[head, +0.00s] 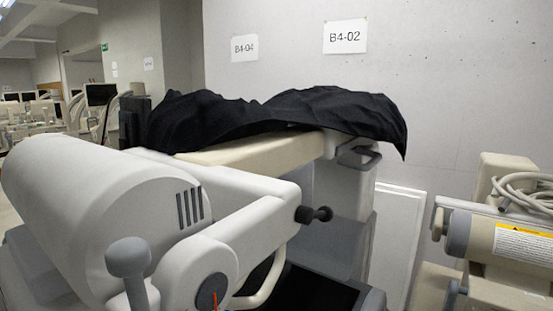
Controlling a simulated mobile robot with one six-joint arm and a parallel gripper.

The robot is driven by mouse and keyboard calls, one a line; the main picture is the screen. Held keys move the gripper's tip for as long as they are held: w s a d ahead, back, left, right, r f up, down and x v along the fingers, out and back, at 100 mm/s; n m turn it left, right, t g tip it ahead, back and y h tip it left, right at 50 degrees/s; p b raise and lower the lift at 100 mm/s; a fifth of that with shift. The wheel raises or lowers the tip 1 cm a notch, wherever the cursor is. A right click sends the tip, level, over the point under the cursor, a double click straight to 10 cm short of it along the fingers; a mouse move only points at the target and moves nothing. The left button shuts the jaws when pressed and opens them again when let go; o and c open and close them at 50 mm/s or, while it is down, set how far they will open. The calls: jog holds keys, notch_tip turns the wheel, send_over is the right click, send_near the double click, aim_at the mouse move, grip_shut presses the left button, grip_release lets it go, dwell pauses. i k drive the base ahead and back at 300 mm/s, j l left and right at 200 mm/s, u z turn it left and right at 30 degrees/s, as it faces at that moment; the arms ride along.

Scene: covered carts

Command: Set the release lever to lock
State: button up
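A grey lever with a round knob (128,257) stands upright at the front left, against a white machine body (95,205). To its right, a dark round hub (211,291) with a red-orange mark is cut off by the bottom edge. A black knob (315,214) sticks out at the end of the white arm-like housing (235,235). I cannot tell for sure which of these is the release lever, and no lock marking is readable. My gripper is not in view.
A black cover (270,118) drapes over a beige-topped cart (250,152) with a grey handle (359,156). Another cart (500,250) with coiled cable (525,190) stands right. Wall signs read B4-04 (244,48) and B4-02 (345,36). More equipment stands far left.

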aim_at(304, 215)
jog(key=i+l+u, duration=0.15)
jog(key=l+u, duration=0.15)
jog(key=u, duration=0.2)
jog(key=i+l+u, duration=0.15)
jog(key=l+u, duration=0.6)
jog(key=u, duration=0.2)
jog(key=l+u, duration=0.45)
jog(key=k+l+u, duration=0.1)
jog(key=l+u, duration=0.4)
jog(key=j, duration=0.1)
